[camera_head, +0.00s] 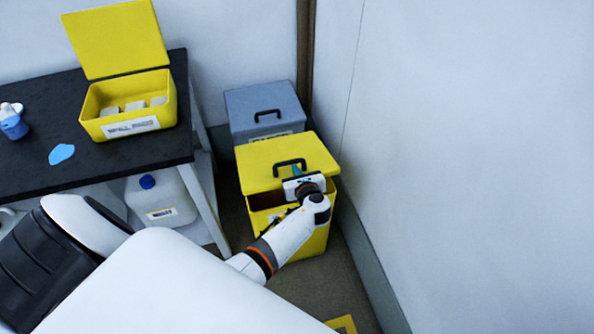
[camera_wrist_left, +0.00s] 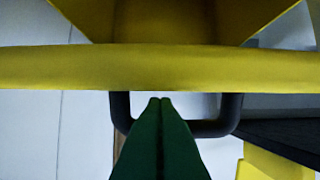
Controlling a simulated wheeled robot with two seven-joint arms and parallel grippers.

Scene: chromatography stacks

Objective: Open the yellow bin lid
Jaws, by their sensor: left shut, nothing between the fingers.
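The yellow bin (camera_head: 317,240) stands on the floor beside the black table. Its yellow lid (camera_head: 265,160) is partly raised at the front, with a dark gap under its front edge. A black handle (camera_head: 289,163) sits on top of the lid. My left gripper (camera_head: 296,172) is at the lid's front edge near the handle, its tips partly hidden by my wrist. In the left wrist view its green fingers (camera_wrist_left: 160,101) are shut and empty, close to the lid edge (camera_wrist_left: 160,68), overlapping the handle (camera_wrist_left: 215,128) in the picture. I cannot tell whether they touch. My right gripper is out of view.
A grey lidded bin (camera_head: 262,103) stands right behind the yellow one. The black table (camera_head: 150,150) at the left holds an open yellow box (camera_head: 165,111). A white jug (camera_head: 160,198) sits under it. A wall (camera_head: 460,150) closes off the right side.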

